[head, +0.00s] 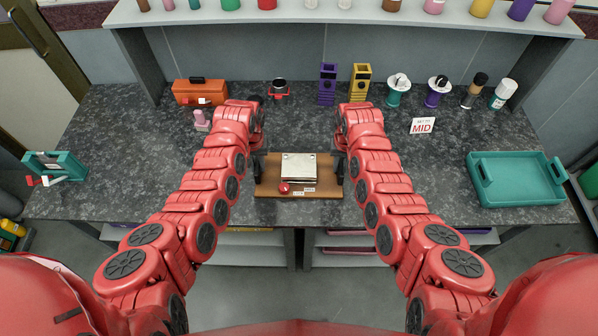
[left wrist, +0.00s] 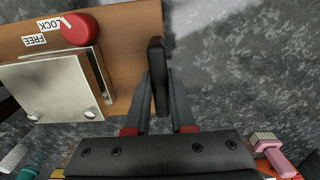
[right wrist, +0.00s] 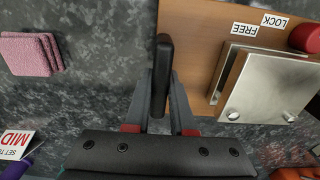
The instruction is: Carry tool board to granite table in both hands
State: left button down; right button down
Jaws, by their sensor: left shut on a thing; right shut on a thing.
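The tool board (head: 270,186) is a brown wooden board with a metal plate (head: 299,167), a red knob (head: 284,188), LOCK and FREE labels and a black handle at each side. It is level over the front middle of the granite table (head: 120,150); I cannot tell whether it touches the top. My left gripper (left wrist: 160,95) is shut on the board's left handle (left wrist: 157,60). My right gripper (right wrist: 161,95) is shut on its right handle (right wrist: 163,60). In the head view my arms partly hide both hands.
On the table are an orange toolbox (head: 200,92), purple (head: 327,84) and yellow (head: 360,84) holders, a MID sign (head: 422,126), a teal tray (head: 520,180) and a teal item (head: 56,165) at left. Granite around the board is mostly clear.

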pick_arm(q)
jog(key=shift+r, duration=0.1)
pick_arm(e)
jog(key=shift+r, duration=0.1)
dwell(0.4)
